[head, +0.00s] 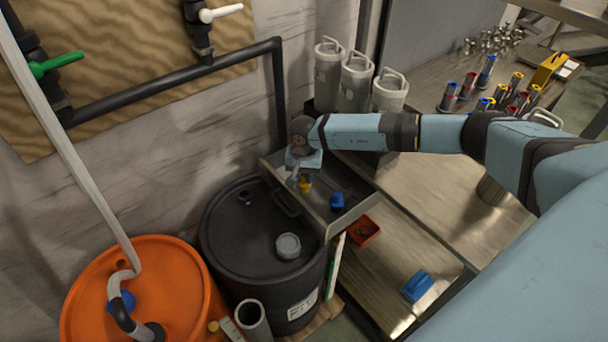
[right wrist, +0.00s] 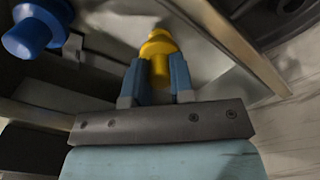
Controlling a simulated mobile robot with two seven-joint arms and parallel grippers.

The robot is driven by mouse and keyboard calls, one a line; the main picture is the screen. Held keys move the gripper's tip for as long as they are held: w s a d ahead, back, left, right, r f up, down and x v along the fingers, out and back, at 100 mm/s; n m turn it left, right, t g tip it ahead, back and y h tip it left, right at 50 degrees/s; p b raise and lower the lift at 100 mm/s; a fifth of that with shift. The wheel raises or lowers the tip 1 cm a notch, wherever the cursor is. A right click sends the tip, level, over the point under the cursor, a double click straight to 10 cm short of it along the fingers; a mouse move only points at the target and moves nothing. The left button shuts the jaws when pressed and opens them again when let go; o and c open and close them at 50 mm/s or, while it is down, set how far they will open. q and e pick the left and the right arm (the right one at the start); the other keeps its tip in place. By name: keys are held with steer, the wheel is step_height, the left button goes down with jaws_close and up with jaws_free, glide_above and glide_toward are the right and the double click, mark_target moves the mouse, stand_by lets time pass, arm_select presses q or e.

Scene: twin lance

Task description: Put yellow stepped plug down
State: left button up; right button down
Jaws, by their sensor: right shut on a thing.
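The yellow stepped plug (head: 306,184) is at my right gripper (head: 300,178), inside or just above the open grey drawer (head: 357,203). In the right wrist view the yellow plug (right wrist: 158,46) sits between the two blue fingers of my right gripper (right wrist: 163,75), which is shut on it. Whether the plug touches the drawer floor I cannot tell. A blue stepped plug (head: 338,201) stands in the same drawer, to the right of the yellow one; it also shows in the right wrist view (right wrist: 35,30). My left gripper is not in view.
A black drum (head: 225,225) stands left of the drawer, and an orange drum (head: 165,265) stands further left. A red tray (head: 365,230) and a blue block (head: 417,286) lie on the bench (head: 385,270). Grey canisters (head: 357,80) stand behind my right forearm.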

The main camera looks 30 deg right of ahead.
steer(key=shift+f, duration=0.25)
steer(key=c, duration=1)
jaws_free()
steer(key=shift+r, duration=0.1)
steer(key=shift+r, duration=0.15)
